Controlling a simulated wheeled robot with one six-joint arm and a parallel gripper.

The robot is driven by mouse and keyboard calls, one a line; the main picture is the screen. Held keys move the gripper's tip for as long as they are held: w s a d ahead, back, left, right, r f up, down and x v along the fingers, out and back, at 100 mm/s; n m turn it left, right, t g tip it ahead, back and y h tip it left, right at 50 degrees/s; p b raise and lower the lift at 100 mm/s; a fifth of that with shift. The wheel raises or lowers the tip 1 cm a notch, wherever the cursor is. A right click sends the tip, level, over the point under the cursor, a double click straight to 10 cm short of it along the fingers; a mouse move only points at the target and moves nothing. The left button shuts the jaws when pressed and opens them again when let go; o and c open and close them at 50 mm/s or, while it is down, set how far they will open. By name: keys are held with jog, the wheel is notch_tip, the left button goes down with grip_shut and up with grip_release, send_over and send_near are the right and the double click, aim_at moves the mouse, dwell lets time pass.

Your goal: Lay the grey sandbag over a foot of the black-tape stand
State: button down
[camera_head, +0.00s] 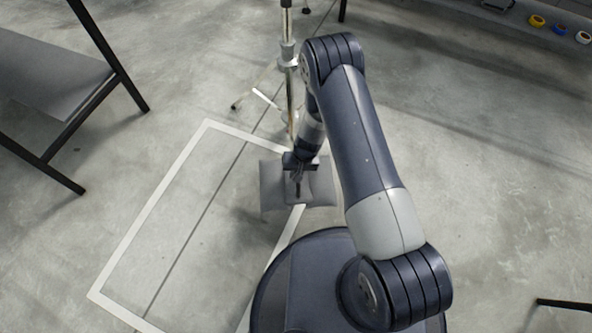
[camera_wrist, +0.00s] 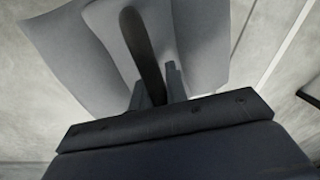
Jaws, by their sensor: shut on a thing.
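The grey sandbag (camera_head: 272,185) hangs from my gripper (camera_head: 298,182), which is shut on it near its middle, at the dark strap. In the wrist view the sandbag (camera_wrist: 85,45) fills the upper left, and the dark strap (camera_wrist: 143,50) runs down between the fingers of my gripper (camera_wrist: 157,85). A metal stand (camera_head: 288,55) rises behind my gripper in the head view, with thin legs spread on the floor. Its lower part is partly hidden by my arm. I cannot make out black tape on it.
A white taped rectangle (camera_head: 150,205) marks the floor at left. A dark-framed table (camera_head: 50,75) stands at upper left. Coloured tape rolls (camera_head: 558,29) lie at the upper right. The floor right of my arm is mostly clear.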

jog(key=shift+w+f+b, duration=0.1)
jog(key=shift+f+b, duration=1.9)
jog(key=shift+f, duration=2.3)
jog(key=shift+f+b, duration=2.95)
jog(key=shift+b, duration=0.1)
jog(key=c, duration=1.4)
grip_release()
jog(key=shift+o, duration=0.4)
jog(key=shift+s+f, duration=0.15)
jog(key=shift+s, duration=0.05)
jog(key=r+p, duration=0.1)
jog(key=r, duration=0.2)
jog(key=d+r+p, duration=0.1)
jog(key=r, duration=0.3)
jog(key=d+r+p, duration=0.1)
jog(key=r+p, duration=0.1)
jog(key=r, duration=0.1)
jog(key=shift+w+r, duration=0.25)
jog(key=shift+r, duration=0.15)
jog(key=shift+f, duration=0.1)
